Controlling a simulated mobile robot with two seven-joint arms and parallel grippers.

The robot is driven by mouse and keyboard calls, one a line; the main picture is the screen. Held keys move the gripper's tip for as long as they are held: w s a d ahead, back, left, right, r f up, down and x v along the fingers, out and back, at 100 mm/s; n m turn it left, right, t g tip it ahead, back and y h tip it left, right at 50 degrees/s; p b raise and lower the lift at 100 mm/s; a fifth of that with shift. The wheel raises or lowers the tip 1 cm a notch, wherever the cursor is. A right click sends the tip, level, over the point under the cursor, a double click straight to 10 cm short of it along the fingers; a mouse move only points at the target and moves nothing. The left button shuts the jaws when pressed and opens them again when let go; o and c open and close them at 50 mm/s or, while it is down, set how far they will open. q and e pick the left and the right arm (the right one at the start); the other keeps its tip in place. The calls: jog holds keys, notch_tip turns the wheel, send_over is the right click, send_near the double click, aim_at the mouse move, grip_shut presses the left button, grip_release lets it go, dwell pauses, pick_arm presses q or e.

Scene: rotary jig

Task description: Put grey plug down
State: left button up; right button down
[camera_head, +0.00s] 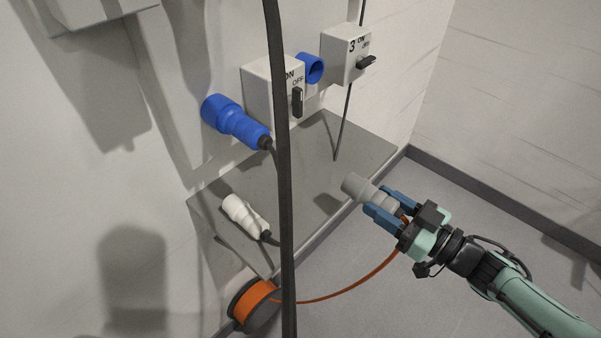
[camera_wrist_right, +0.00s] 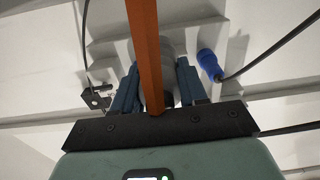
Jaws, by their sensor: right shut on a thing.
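The grey plug (camera_head: 369,192) is held in my right gripper (camera_head: 384,207), whose blue fingers are shut around its body. It is near the front right edge of the grey shelf (camera_head: 310,150), and I cannot tell how high above it. An orange cable runs from the plug. In the right wrist view the grey plug (camera_wrist_right: 177,47) is between the fingers (camera_wrist_right: 157,85), partly hidden by the orange cable (camera_wrist_right: 147,50). My left gripper is not in view.
A blue plug (camera_head: 236,122) is at the left switch box (camera_head: 270,88). Another box (camera_head: 346,53) and a blue socket (camera_head: 310,68) are on the wall. A white plug (camera_head: 243,214) lies on the shelf. An orange reel (camera_head: 254,302) stands below. A dark cable (camera_head: 281,180) crosses the view.

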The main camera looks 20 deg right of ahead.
jog(key=shift+w+a+f, duration=0.1)
jog(key=shift+w+a, duration=0.05)
jog(key=shift+a, duration=0.05)
jog(key=b, duration=0.3)
send_over(304, 185)
jog(key=s, duration=0.1)
jog(key=shift+d, duration=0.15)
jog(key=shift+w+f, duration=0.2)
jog(key=shift+f, duration=0.75)
notch_tip(304, 185, down, 5)
jog(key=shift+b, duration=1.15)
jog(key=shift+w+f, duration=0.15)
jog(key=shift+w, duration=0.1)
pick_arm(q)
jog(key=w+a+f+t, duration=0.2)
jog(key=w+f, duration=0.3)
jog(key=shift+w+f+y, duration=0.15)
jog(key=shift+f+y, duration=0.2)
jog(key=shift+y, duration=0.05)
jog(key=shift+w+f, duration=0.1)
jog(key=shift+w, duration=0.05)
pick_arm(e)
jog(key=c, duration=0.6)
grip_release()
